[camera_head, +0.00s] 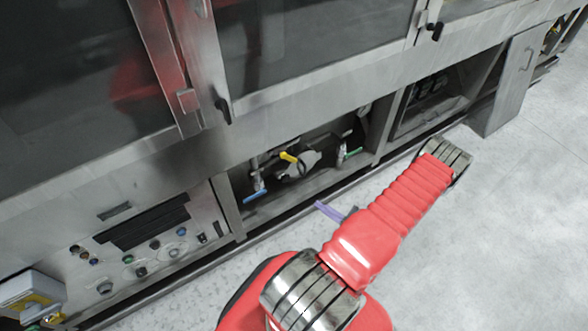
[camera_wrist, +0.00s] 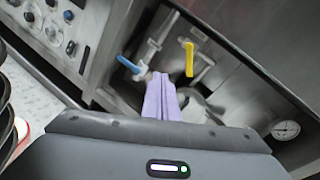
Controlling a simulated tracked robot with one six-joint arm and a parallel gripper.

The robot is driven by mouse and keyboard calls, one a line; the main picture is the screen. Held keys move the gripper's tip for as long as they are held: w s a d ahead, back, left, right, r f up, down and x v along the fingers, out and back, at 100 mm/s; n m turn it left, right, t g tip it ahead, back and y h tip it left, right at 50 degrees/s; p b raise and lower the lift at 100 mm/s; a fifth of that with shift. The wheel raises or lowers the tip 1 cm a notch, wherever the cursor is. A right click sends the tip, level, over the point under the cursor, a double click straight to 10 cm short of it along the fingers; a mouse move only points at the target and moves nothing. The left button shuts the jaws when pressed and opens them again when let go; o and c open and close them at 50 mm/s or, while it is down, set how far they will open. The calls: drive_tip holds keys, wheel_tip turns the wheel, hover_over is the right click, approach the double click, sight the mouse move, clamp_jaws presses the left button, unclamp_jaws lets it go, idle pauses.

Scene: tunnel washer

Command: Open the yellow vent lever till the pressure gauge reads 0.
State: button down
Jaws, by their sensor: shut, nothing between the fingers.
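The yellow vent lever (camera_head: 289,157) is in the open bay low in the washer's front. It also shows in the wrist view (camera_wrist: 189,59), above and to the right of my fingertips. The pressure gauge (camera_wrist: 285,130) is a round white dial at the right of the wrist view; its needle is too small to read. My gripper (camera_wrist: 161,80) has purple fingers, shut and empty, pointing toward the bay. In the head view my gripper (camera_head: 328,210) is in front of the bay, apart from the yellow lever.
A blue lever (camera_head: 255,196) is at the left of the bay; it also shows left of my fingertips in the wrist view (camera_wrist: 129,65). A green-handled valve (camera_head: 352,153) is at the right. A control panel (camera_head: 150,245) is left of the bay. The floor at right is clear.

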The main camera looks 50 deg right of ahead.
drive_tip(key=w+a+r+n+g, duration=0.3)
drive_tip(key=a+r+n+g, duration=0.2)
drive_tip(key=a+r+n, duration=0.65)
drive_tip(key=w+a+r+n+g+y, duration=0.1)
drive_tip(key=w+a+r+n+g, duration=0.45)
drive_tip(key=r, duration=1.05)
drive_tip(key=w+a+r+n+g, duration=0.1)
drive_tip(key=a+r+n+g, duration=0.4)
drive_tip(key=a+r+n, duration=0.7)
drive_tip(key=a+r+n+t, duration=0.3)
drive_tip(key=a+r+t, duration=0.1)
drive_tip(key=a+r, duration=0.4)
wheel_tip(320, 180, up, 3)
drive_tip(key=shift+a+f, duration=0.2)
drive_tip(key=shift+a, duration=0.1)
drive_tip(key=shift+a, duration=0.1)
